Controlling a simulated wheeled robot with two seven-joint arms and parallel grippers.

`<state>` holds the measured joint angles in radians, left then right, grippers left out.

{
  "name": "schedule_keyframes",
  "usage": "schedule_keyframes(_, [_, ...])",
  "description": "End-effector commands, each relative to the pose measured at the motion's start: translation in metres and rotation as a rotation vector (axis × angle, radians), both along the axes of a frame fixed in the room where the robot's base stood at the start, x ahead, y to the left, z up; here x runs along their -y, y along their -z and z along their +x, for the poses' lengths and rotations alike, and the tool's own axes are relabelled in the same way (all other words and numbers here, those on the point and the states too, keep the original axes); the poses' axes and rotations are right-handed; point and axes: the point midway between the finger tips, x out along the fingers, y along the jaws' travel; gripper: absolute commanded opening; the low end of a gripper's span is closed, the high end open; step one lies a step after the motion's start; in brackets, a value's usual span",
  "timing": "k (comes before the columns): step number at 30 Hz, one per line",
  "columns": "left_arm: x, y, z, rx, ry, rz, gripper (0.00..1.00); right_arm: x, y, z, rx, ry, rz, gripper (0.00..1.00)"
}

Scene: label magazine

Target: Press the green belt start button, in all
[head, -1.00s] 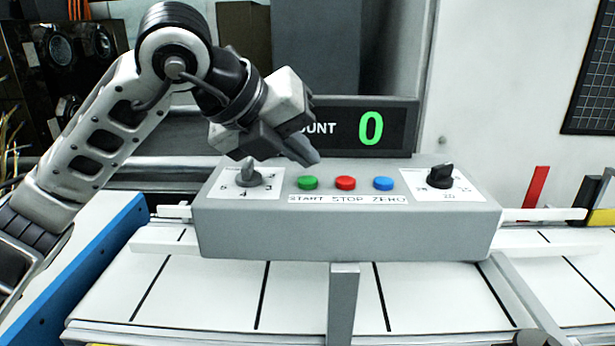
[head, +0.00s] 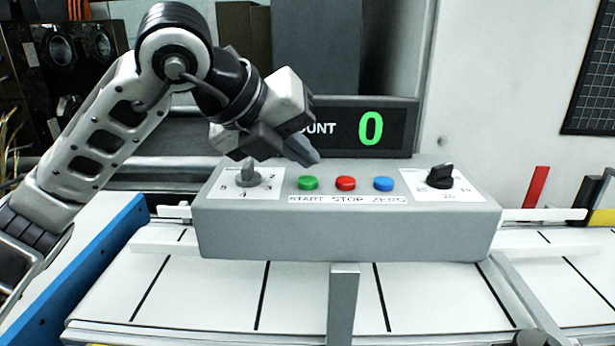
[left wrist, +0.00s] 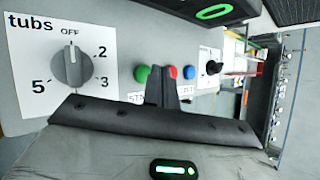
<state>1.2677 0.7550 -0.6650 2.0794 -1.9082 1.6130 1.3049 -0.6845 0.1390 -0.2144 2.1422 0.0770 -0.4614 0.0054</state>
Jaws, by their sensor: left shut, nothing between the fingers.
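The green start button (head: 308,183) is at the left of a row on the grey control box, above the printed word START. It also shows in the left wrist view (left wrist: 142,74). My left gripper (head: 312,158) is shut and empty. In the head view its fingertips are just above and behind the green button, with a small gap seen between them. In the left wrist view the fingers (left wrist: 162,85) lie between the green button and the red one. My right gripper is not in view.
The red stop button (head: 345,183) and blue zero button (head: 383,184) sit right of the green one. A dial (head: 248,178) is at left, a black knob (head: 440,178) at right. The count display (head: 371,128) behind reads 0. The belt (head: 210,290) runs in front.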

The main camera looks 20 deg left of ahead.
Motion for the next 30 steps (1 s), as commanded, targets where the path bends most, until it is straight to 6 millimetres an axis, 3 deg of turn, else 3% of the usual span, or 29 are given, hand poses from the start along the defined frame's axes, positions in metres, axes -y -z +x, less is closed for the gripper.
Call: schedule_keyframes(30, [0.000, 0.009, 0.000, 0.000, 0.000, 0.000, 0.00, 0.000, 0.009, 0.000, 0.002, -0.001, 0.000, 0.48])
